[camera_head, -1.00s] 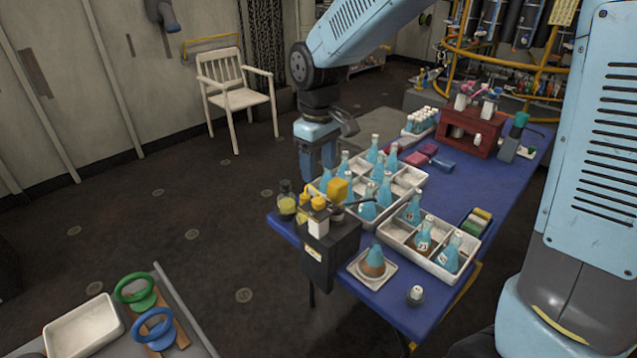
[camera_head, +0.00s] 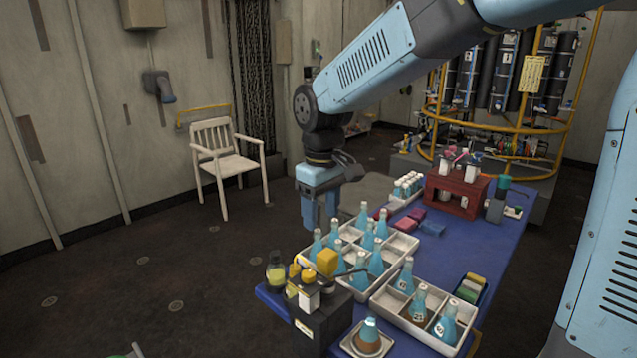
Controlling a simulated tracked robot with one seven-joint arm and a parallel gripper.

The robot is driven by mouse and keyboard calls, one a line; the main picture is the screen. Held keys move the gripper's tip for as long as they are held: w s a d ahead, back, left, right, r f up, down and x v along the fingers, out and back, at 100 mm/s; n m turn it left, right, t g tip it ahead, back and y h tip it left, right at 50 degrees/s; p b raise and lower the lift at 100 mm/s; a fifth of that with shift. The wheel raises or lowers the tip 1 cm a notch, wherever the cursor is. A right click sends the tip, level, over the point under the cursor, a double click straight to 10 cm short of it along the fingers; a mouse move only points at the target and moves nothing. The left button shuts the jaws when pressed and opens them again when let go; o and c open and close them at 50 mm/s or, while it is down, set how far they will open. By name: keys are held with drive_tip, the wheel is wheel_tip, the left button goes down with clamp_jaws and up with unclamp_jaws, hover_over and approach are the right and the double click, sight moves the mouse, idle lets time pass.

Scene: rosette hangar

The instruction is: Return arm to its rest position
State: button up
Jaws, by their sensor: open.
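My arm reaches in from the upper right and bends down at a dark joint. My gripper (camera_head: 319,212) hangs pointing down, with blue fingers, just beyond the far left edge of the blue table (camera_head: 462,240). It is open and nothing shows between its fingers. It is behind and left of the white divided tray (camera_head: 402,248) that holds several blue flasks (camera_head: 376,262). The gap between the fingers is hard to see from this angle.
A second white tray (camera_head: 384,303) with flasks, a dark box with yellow caps (camera_head: 322,322) and a red rack (camera_head: 455,196) stand on the table. A white chair (camera_head: 226,165) is on the floor at left. Yellow-railed cylinders (camera_head: 500,75) stand behind.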

drive_tip(key=s+d+r+m+t, duration=0.2)
drive_tip(key=s+d+m, duration=0.3)
drive_tip(key=d, duration=0.7)
drive_tip(key=s+d+r+m+t, duration=0.3)
drive_tip(key=s+d+r+m, duration=0.1)
drive_tip(key=s+d, duration=0.6)
drive_tip(key=shift+d+m, duration=0.4)
drive_tip(key=shift+d, duration=0.8)
drive_tip(key=shift+s, duration=0.1)
